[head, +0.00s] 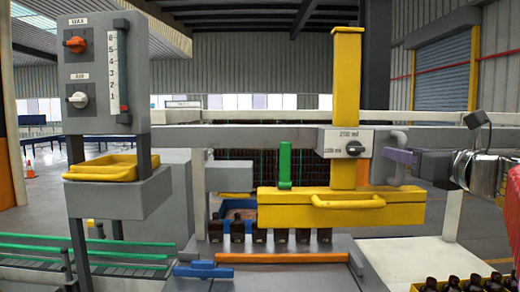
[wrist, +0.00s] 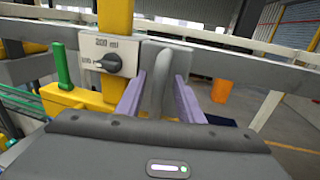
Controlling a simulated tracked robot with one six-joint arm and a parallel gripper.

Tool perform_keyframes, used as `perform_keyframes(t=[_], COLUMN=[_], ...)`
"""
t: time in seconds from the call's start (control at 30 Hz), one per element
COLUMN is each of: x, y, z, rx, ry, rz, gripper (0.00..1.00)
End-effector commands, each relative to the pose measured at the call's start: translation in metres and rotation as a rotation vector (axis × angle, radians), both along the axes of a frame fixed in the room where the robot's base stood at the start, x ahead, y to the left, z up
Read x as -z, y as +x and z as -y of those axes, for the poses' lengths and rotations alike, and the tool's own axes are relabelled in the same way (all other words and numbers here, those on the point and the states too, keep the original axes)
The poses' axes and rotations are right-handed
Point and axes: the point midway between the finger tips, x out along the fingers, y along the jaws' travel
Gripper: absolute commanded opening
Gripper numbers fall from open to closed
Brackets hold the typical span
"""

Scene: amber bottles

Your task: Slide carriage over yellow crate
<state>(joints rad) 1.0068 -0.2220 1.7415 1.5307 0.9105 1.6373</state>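The carriage has a yellow column (head: 346,85), a dial plate (head: 345,142) and a wide yellow head (head: 275,208) hanging from a grey rail. The head is above a row of dark bottles (head: 280,237). A yellow crate (head: 417,287) of dark bottles shows partly at the bottom right, to the right of the carriage; the frame cuts it off. My gripper (head: 393,155) is at the carriage's grey handle (wrist: 158,80). In the wrist view its purple fingers (wrist: 161,80) stand on either side of the handle, with narrow gaps, so it looks open.
The grey rail (head: 240,137) runs across the scene. A green lever (head: 285,165) stands on the yellow head. A panel with WAX and AIR knobs (head: 77,45) and a yellow tray (head: 100,168) are at left. A blue part (head: 203,271) and an orange bar (head: 282,257) lie below.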

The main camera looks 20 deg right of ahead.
Motion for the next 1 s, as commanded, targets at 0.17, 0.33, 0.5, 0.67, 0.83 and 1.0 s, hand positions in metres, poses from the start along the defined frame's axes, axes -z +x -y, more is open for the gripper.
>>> perform_keyframes(t=[0.17,0.33,0.5,0.67,0.83,1.0], x=[-0.0002,-0.0002,-0.0002,-0.0002,-0.0002,-0.0001], y=[0.0013,0.0016,0.0017,0.0019,0.0020,0.0022], z=[-0.0014,-0.0021,-0.0024,-0.0026,-0.0028,-0.0030], rx=[-0.003,-0.004,-0.005,-0.006,-0.006,-0.006], ry=[0.000,0.000,0.000,0.000,0.000,0.000], rz=[0.000,0.000,0.000,0.000,0.000,0.000], gripper=[0.34,0.28,0.17,0.05,0.00,0.00])
